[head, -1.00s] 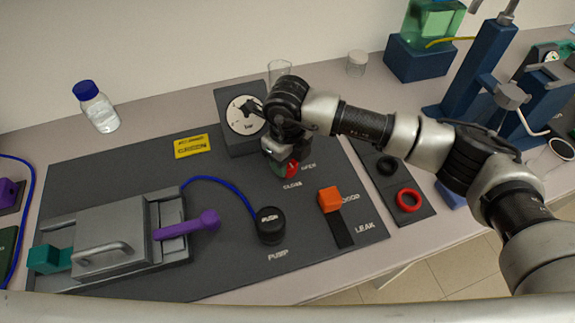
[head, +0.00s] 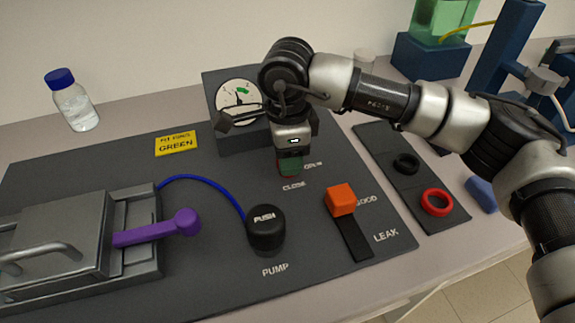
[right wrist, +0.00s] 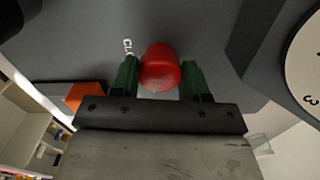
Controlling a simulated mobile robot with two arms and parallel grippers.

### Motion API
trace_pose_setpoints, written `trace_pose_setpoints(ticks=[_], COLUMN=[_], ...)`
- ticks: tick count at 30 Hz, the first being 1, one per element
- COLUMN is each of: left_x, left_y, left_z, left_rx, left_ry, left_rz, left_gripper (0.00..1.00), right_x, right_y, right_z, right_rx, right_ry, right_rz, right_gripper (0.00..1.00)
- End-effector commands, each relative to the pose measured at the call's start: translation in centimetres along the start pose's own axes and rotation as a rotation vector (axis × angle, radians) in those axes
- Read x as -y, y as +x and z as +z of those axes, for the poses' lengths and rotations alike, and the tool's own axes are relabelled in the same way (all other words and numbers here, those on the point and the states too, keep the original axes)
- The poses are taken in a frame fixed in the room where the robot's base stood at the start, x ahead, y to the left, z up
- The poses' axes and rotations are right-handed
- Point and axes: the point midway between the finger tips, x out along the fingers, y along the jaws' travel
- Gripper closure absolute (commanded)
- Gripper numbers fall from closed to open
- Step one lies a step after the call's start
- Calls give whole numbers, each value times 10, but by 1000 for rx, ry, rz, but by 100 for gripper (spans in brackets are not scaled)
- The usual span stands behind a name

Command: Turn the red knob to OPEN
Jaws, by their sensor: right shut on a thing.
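The red knob (right wrist: 160,66) shows in the right wrist view between the two green fingers of my right gripper (right wrist: 160,80). The fingers are shut on its sides. In the head view my right gripper (head: 290,165) points down at the panel beside the words OPEN (head: 313,165) and CLOSE (head: 294,185). There the knob is almost wholly hidden by the fingers. Part of the CLOSE lettering (right wrist: 128,47) shows left of the knob in the right wrist view. The knob's exact angle is hard to tell. My left gripper is not in view.
The gauge box (head: 225,137) stands just behind the gripper. In front are the black PUSH pump button (head: 266,230) and an orange block (head: 340,199) on a dark slot. A lidded grey unit with a purple lever (head: 160,229) is at left. Black and red rings lie at right.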

Motion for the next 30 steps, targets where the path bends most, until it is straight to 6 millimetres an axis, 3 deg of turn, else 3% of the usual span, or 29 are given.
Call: trace_pose_setpoints(ticks=[1,9,12,16,30], left_x=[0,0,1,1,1], left_y=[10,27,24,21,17], left_z=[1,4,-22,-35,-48], left_rx=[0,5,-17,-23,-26], left_ry=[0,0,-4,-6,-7], left_rz=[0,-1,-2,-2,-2], left_gripper=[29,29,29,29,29], right_x=[1,0,0,0,0], right_y=[3,1,1,0,-2], right_z=[0,0,0,0,0], right_rx=[2,2,2,2,2], right_ry=[-41,-227,-273,-318,-360], right_rz=[-4,-4,-3,-3,-3], right_gripper=[78,78,78,78,78])
